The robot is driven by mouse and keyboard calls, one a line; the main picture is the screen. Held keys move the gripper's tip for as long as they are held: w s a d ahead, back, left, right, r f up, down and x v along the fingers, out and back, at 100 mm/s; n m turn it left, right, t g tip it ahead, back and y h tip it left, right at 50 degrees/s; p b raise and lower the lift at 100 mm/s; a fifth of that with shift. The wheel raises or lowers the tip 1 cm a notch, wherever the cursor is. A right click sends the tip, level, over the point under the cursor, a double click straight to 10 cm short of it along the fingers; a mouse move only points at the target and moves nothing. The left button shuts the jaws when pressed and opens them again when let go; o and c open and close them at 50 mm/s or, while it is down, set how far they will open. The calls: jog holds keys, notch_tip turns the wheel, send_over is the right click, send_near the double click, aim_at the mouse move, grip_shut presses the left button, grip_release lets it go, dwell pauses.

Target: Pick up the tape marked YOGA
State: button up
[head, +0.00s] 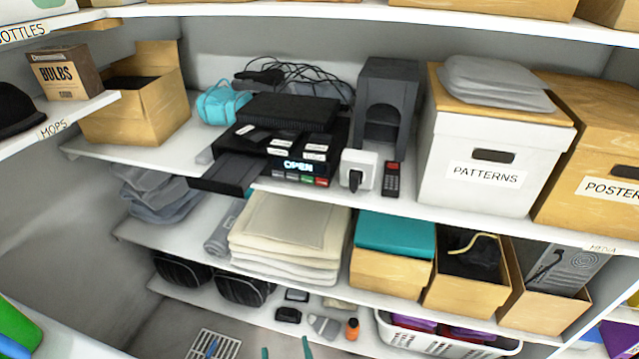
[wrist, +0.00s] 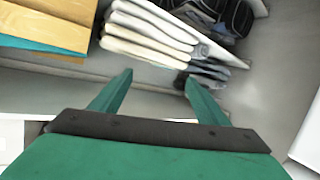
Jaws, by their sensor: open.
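Several dark tapes with small white labels, such as one tape (head: 322,140), lie on top of a black player (head: 262,166) on the upper shelf in the head view. Their writing is too small to read, so I cannot tell which is marked YOGA. The player's lit display reads OPEN, and a flat dark piece (head: 222,175) juts out at its front left. My gripper (head: 286,351) shows only as two teal fingertips at the bottom edge, well below and apart from the tapes. In the wrist view my gripper (wrist: 158,77) is open and empty; no tape shows there.
Right of the player stand a white device (head: 358,168), a red-and-black handset (head: 391,180) and the PATTERNS box (head: 480,185). A black box (head: 288,113) and cables are behind. Below is a shelf with folded cloths (head: 285,235), also in the wrist view (wrist: 150,35), and open boxes.

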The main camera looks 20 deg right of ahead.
jog(key=w+d+r+m+h, duration=0.1)
jog(key=w+d+r, duration=0.15)
jog(key=w, duration=0.25)
jog(key=w+d+r+h, duration=0.1)
jog(key=w+r, duration=0.3)
jog(key=w, duration=0.2)
jog(key=m+g+h, duration=0.3)
jog(key=m, duration=0.3)
send_near(317, 147)
jog(key=shift+x, duration=4.1)
jog(key=shift+s, duration=0.1)
jog(key=c, duration=1.2)
